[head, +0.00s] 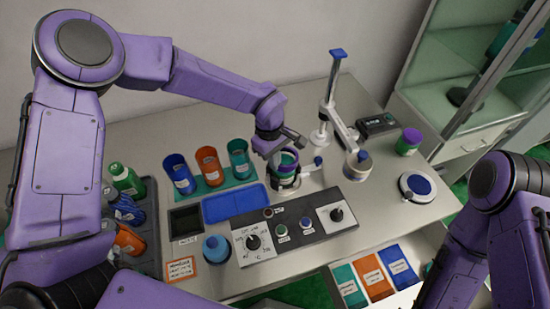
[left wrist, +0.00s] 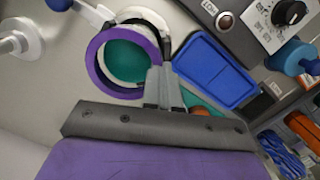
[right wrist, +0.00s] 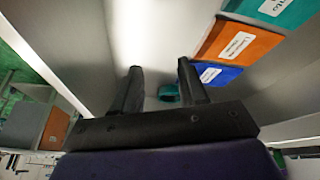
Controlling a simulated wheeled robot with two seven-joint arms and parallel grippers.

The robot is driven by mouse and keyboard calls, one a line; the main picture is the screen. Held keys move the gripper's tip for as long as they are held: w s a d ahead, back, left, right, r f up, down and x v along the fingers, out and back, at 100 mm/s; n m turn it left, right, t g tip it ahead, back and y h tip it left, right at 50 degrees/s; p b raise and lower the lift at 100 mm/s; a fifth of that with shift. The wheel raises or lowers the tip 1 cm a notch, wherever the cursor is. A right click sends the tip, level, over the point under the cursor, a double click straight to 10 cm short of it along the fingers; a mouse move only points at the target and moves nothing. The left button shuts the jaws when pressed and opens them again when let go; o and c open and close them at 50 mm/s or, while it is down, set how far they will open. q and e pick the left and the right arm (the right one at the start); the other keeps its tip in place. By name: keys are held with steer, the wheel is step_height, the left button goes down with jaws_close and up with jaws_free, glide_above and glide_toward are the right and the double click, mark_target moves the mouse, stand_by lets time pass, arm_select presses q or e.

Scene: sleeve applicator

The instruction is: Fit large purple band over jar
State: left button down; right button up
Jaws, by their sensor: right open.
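The large purple band (head: 290,156) is at the mouth of a teal jar (head: 284,171), which stands in the holder at the middle of the table. In the left wrist view the band (left wrist: 93,66) rings the jar's teal top (left wrist: 125,62), set off to one side of a pale ring. I cannot tell whether it sits on the jar or just above it. My left gripper (head: 278,146) is over the jar; its fingers (left wrist: 162,85) are close together on the band's edge. My right gripper (right wrist: 160,78) is open and empty, away from the jar.
A post with a blue top (head: 337,54) and a jointed arm stand right of the jar. A control panel (head: 290,228) and blue tray (head: 236,203) lie in front. Several cups stand left. A green jar with a purple top (head: 410,137) is at right.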

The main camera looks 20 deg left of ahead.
arm_select(q)
steer(key=shift+a+p, duration=0.1)
steer(key=shift+p, duration=0.2)
steer(key=shift+w+f, duration=0.1)
stand_by(0.8)
steer(key=shift+f+b, duration=0.4)
steer(key=shift+f, duration=0.1)
steer(key=c, duration=1.4)
jaws_free()
steer(key=shift+r, duration=0.1)
steer(key=shift+o, duration=0.5)
steer(key=o, duration=0.4)
steer(key=shift+o, duration=0.2)
steer(key=shift+r, duration=0.1)
